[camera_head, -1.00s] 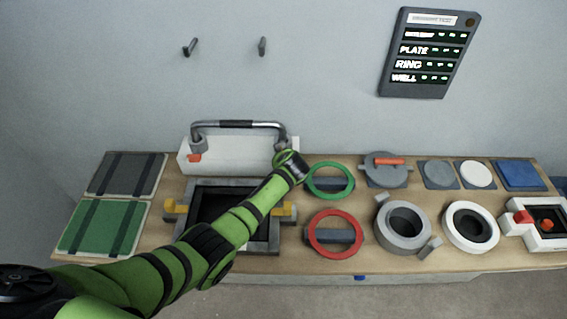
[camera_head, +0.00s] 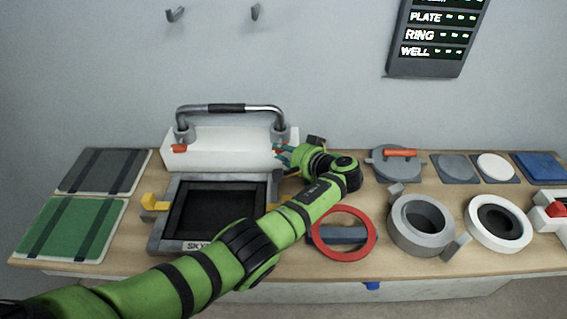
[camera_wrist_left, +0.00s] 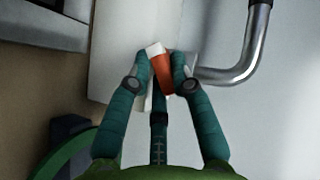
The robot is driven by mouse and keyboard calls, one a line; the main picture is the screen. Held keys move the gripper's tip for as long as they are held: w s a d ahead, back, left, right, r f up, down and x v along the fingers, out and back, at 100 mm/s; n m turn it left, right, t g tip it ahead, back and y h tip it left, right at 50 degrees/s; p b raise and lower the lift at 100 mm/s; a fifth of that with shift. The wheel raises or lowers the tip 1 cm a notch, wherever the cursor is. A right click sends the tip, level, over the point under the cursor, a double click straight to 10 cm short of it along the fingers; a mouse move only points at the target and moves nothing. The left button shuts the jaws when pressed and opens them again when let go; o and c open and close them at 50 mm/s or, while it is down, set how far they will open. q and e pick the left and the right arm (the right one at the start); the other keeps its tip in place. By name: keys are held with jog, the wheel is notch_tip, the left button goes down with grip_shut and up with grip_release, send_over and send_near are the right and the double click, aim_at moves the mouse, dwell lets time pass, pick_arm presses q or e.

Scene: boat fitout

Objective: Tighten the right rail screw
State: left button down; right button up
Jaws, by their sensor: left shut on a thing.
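The rail (camera_head: 230,108) is a chrome bar with a black grip, standing on a white block (camera_head: 222,150). An orange-red left screw (camera_head: 180,148) shows at the foot of its left end. My left gripper (camera_head: 281,154) reaches in from the right at the foot of the right end. In the left wrist view its teal fingers (camera_wrist_left: 161,78) are shut on the orange-red right rail screw (camera_wrist_left: 161,70), which has a pale edge. The chrome rail end (camera_wrist_left: 235,65) bends close beside it. In the head view my gripper mostly hides this screw. My right gripper is not in view.
A framed dark well (camera_head: 215,208) with yellow clamps lies in front of the block. A red ring (camera_head: 318,245), grey collar (camera_head: 395,235) and white ring (camera_head: 475,230) lie to the right. Green (camera_head: 65,228) and grey panels (camera_head: 88,172) lie left. Wall hooks and a status board (camera_head: 435,35) are behind.

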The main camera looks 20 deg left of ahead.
pick_arm(q)
jog(key=shift+w+f+m+y+b, duration=0.1)
jog(key=shift+f+m+y+b, duration=0.15)
jog(key=shift+m+y+b, duration=0.85)
jog(key=shift+r+n+b, duration=0.15)
jog(key=shift+n+b, duration=0.15)
jog(key=shift+b, duration=0.45)
jog(key=c, duration=1.1)
grip_release()
jog(key=v, duration=0.7)
jog(key=shift+s, duration=0.25)
